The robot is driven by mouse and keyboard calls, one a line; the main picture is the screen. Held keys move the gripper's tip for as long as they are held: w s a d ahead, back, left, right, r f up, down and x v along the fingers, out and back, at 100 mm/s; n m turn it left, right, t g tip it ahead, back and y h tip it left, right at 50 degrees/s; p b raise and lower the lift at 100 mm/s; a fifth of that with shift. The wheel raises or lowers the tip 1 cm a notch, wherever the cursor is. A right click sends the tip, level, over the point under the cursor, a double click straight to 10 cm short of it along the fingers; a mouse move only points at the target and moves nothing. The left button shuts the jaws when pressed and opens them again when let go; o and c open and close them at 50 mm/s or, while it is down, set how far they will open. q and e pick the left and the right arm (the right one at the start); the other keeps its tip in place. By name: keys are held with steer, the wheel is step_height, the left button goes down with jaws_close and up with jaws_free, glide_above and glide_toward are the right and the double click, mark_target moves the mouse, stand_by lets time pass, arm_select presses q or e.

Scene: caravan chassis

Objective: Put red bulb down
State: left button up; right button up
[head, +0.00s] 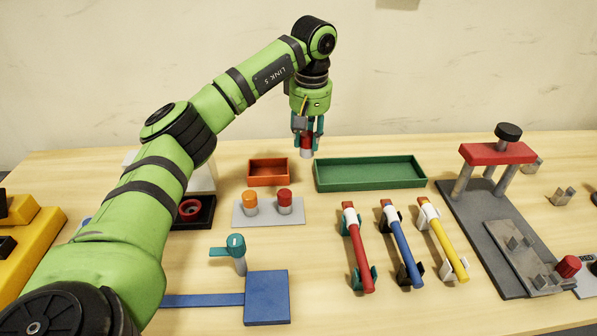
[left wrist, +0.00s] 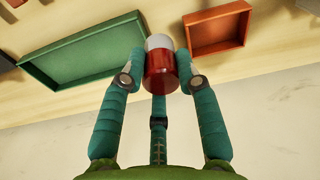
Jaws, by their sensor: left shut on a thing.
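My left gripper (head: 307,146) has teal fingers and is shut on a red bulb (head: 306,154) with a pale grey base. It holds the bulb upright, base down, in the air near the back of the table. In the head view the bulb shows just above the gap between the small orange-red tray (head: 268,183) and the long green tray (head: 319,180). The left wrist view shows the bulb (left wrist: 161,72) between the fingertips, with the green tray (left wrist: 90,48) and the orange-red tray (left wrist: 217,28) on either side. Both trays look empty. My right gripper is not in view.
A grey plate (head: 240,221) in front of the orange-red tray bears an orange bulb (head: 250,202) and another red bulb (head: 284,203). Red, blue and yellow handled tools (head: 405,247) lie on holders at the centre right. A red-topped press (head: 497,153) stands at the right.

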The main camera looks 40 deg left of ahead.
arm_select(q)
steer(key=shift+a+f, duration=0.2)
steer(key=shift+a, duration=0.2)
steer(key=a+f+p, duration=0.1)
steer(key=a+f, duration=0.1)
steer(key=a, duration=0.1)
steer(key=a+f+p, duration=0.1)
steer(key=a+f, duration=0.1)
steer(key=a, duration=0.2)
steer(key=a+f+p, duration=0.1)
steer(key=a+f, duration=0.1)
steer(key=a, duration=0.2)
steer(key=shift+s+f, duration=0.4)
step_height(320, 180, down, 3)
steer(key=shift+f+p, duration=0.1)
steer(key=shift+p, duration=0.4)
steer(key=shift+f, duration=0.3)
steer(key=shift+f, duration=0.15)
steer(key=o, duration=1.1)
steer(key=shift+c, duration=0.2)
